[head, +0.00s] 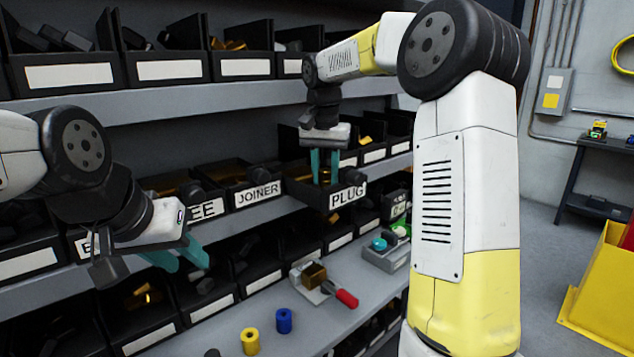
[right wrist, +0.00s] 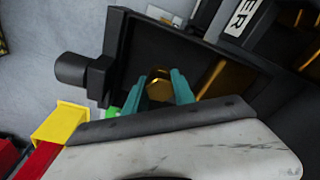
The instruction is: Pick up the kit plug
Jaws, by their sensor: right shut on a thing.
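The bin labelled PLUG (head: 348,194) sits on the middle shelf. My right gripper (head: 325,181) points down into this bin. In the right wrist view a brass hexagonal plug (right wrist: 158,87) sits between its teal fingers (right wrist: 165,92), which are shut on it. The plug is hidden by the fingers and bin in the head view. My left gripper (head: 189,264) hangs at the left in front of the shelves, its teal fingers apart and empty.
The PLUG bin's dark wall (right wrist: 190,32) stands close around the right fingers. The JOINER bin (head: 258,193) is beside it. A yellow container (head: 607,285) stands at the right.

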